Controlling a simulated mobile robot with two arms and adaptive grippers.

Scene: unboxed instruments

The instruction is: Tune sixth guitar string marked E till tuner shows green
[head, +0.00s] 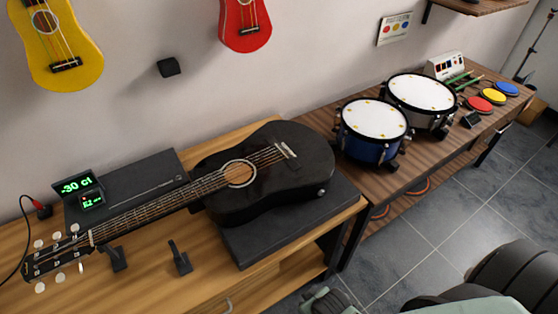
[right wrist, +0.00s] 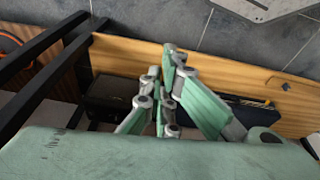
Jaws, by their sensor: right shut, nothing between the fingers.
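A black acoustic guitar (head: 265,190) lies face up on a low dark stand, its neck pointing to the lower left. Its headstock (head: 58,257) has several pale tuning pegs along both sides. The string letters are too small to read. The tuner (head: 78,190) behind the headstock shows "-30 ct" in green digits, with smaller green text below. My right gripper (right wrist: 170,54) is shut and empty in the right wrist view, away from the pegs. Part of it shows at the bottom edge of the head view (head: 326,301). My left gripper is not in view.
The wooden table (head: 150,262) has black neck supports (head: 180,258) near the headstock. A red cable plug (head: 41,208) is left of the tuner. Grey tiled floor (head: 425,225) is open at right.

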